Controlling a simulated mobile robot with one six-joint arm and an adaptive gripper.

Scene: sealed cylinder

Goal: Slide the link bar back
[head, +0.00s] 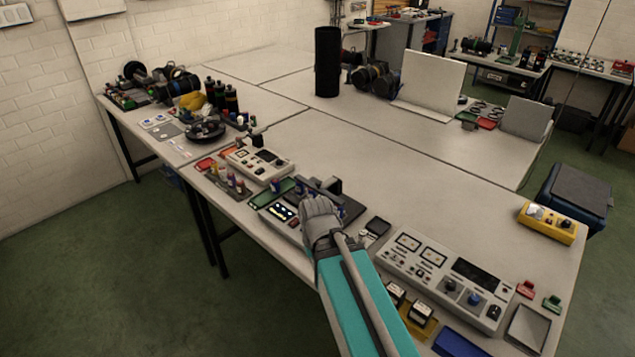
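My gripper (321,208) reaches from the bottom of the head view to a small dark device (283,211) near the front edge of the long bench. The grey wrist hides much of this device, and the fingertips cannot be made out. I cannot tell whether the gripper is open or touching anything. A dark upright piece (335,187) and a dark flat strip show just beyond the gripper. I cannot clearly pick out the link bar; it may be among these dark parts or hidden behind my gripper.
A beige meter box (260,164) stands left of the gripper, and a large grey instrument panel (446,279) stands to its right. A tall black cylinder (327,62) stands farther back. A yellow box (547,223) is at the right edge. The bench middle (400,165) is clear.

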